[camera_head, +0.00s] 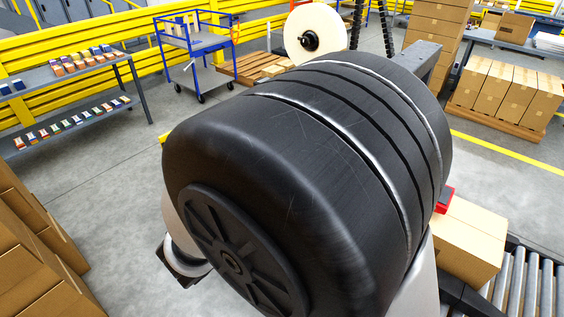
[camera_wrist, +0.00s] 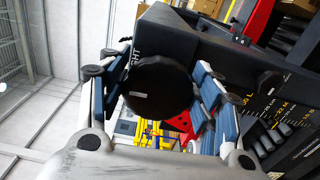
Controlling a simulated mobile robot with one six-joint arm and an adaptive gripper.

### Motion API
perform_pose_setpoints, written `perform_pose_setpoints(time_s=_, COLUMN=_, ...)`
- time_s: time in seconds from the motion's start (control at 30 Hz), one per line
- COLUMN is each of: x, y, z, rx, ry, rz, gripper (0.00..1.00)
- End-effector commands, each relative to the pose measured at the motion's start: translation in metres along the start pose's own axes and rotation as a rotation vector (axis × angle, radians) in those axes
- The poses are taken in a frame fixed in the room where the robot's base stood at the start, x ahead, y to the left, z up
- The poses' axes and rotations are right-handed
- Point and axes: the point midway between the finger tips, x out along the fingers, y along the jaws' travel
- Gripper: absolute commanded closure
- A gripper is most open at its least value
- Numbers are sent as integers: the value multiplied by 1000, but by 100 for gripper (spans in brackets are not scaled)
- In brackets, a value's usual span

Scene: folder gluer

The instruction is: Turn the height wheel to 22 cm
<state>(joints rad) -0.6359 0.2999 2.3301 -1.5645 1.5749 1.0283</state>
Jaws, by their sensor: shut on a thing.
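The height wheel (camera_wrist: 158,88) is a round black knob in the middle of the wrist view. My gripper (camera_wrist: 160,78) has one finger on each side of it and is shut on it. In the head view my own dark arm fills the middle and hides the wheel and my gripper.
In the head view, a carton (camera_head: 467,240) lies by a roller conveyor (camera_head: 528,282) at lower right. Cartons (camera_head: 35,262) are stacked at lower left. A blue cart (camera_head: 200,45) and a grey shelf (camera_head: 75,80) stand behind on the left. Grey floor between them is free.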

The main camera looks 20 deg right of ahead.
Motion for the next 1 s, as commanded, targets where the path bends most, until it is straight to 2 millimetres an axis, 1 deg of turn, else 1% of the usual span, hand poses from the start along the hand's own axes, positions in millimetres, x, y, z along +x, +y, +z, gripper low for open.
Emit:
perform_pose_setpoints(time_s=0.2, x=0, y=-1, z=0, rx=30, ry=-1, rz=-1, gripper=65)
perform_pose_setpoints(time_s=0.57, x=0, y=0, z=0, rx=32, ry=0, rz=-1, gripper=65)
perform_pose_setpoints(time_s=0.6, x=0, y=0, z=0, rx=32, ry=0, rz=-1, gripper=39)
perform_pose_setpoints(time_s=0.83, x=0, y=0, z=0, rx=31, ry=0, rz=-1, gripper=24)
perform_pose_setpoints(time_s=1.0, x=0, y=0, z=0, rx=31, ry=0, rz=-1, gripper=23)
